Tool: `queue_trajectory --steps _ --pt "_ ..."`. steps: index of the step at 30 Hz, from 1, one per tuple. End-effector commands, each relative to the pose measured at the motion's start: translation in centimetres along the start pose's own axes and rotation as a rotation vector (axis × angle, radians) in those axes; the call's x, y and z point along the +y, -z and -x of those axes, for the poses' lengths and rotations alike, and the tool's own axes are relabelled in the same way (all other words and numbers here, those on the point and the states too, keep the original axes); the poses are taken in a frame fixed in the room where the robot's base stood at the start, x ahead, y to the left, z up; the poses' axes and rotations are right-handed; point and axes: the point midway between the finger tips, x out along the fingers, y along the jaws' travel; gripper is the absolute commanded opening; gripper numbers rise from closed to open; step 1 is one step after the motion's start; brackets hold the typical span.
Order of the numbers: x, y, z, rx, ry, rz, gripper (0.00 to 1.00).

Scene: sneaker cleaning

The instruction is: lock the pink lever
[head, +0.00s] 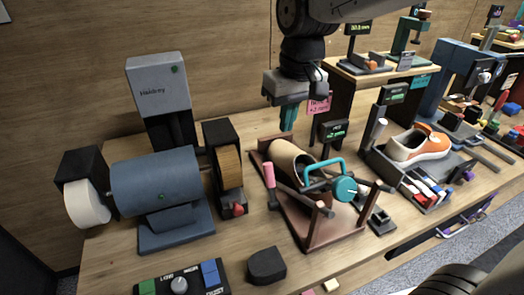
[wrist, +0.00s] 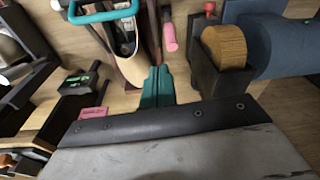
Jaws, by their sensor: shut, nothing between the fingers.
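The pink lever (head: 268,172) is a pink grip on a dark rod at the left side of a brown fixture (head: 316,234) in the head view. It stands roughly upright there. In the wrist view the pink lever (wrist: 170,38) shows just beyond my fingertips and slightly right. My gripper (head: 289,118) has teal fingers, shut and empty, above and behind the fixture. In the wrist view my gripper (wrist: 158,75) points toward the lever without visibly touching it.
A blue grinder-like machine (head: 157,185) with a tan wheel (head: 229,167) stands left of the fixture. A small display (head: 333,133) stands behind it. A white-and-orange sneaker (head: 415,145) sits in a stand to the right. A black block (head: 266,266) lies at the front.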

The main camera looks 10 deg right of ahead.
Motion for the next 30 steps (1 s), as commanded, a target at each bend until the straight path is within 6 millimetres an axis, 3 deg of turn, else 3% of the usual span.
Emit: queue_trajectory --steps 3,7,20,23,30 --pt "-1.6 2.6 -1.3 -0.002 0.009 0.04 0.0" --pt "-2.3 3.8 -1.9 -0.001 0.013 0.057 0.0" --pt "-2.4 3.9 -2.3 0.0 0.013 0.058 0.0" --pt "-2.4 3.9 -3.4 -0.001 0.013 0.058 0.0" --pt "-2.4 3.8 -7.8 -0.004 0.013 0.058 0.0"
